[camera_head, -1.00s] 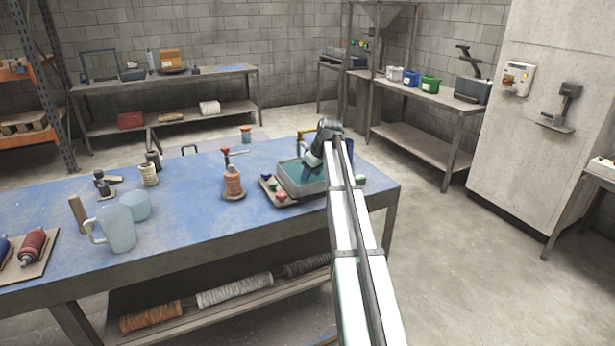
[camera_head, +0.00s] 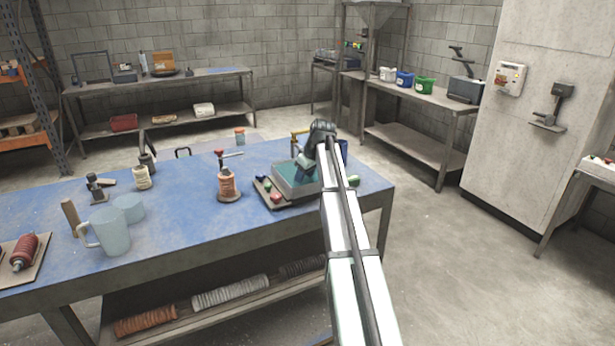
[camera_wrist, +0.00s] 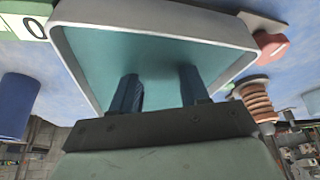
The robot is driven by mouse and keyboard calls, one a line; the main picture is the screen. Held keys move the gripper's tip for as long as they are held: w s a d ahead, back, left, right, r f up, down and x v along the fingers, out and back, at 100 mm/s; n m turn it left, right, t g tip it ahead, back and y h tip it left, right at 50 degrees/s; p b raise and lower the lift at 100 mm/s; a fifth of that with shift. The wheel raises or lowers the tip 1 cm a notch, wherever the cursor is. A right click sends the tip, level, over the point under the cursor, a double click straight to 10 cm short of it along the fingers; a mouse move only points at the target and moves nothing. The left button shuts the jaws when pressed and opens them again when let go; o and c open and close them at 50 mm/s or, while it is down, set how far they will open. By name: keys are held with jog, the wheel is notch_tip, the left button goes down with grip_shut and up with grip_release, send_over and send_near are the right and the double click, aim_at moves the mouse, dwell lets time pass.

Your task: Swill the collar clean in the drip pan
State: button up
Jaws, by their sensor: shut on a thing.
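The drip pan (camera_head: 300,199) is a grey rectangular tray with teal inside, near the right end of the blue bench. Its pale rim (camera_wrist: 150,29) fills the upper wrist view. My gripper (camera_head: 304,166) reaches down into the pan from its back right side. In the wrist view, the two dark fingers of my gripper (camera_wrist: 160,88) stand apart inside the pan, their tips against the teal. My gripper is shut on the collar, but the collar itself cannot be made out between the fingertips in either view.
A board with red and green knobs (camera_head: 275,197) lies beside the pan. An orange ribbed insulator-like part (camera_head: 227,185) stands to its left, also in the wrist view (camera_wrist: 257,102). A blue cylinder (camera_wrist: 16,105) is near the pan. A jug (camera_head: 112,232) stands farther left.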

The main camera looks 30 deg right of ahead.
jog(key=shift+a, duration=0.65)
jog(key=shift+d, duration=0.15)
jog(key=shift+d, duration=1.7)
notch_tip(320, 180, up, 7)
jog(key=shift+a, duration=0.1)
dwell(0.4)
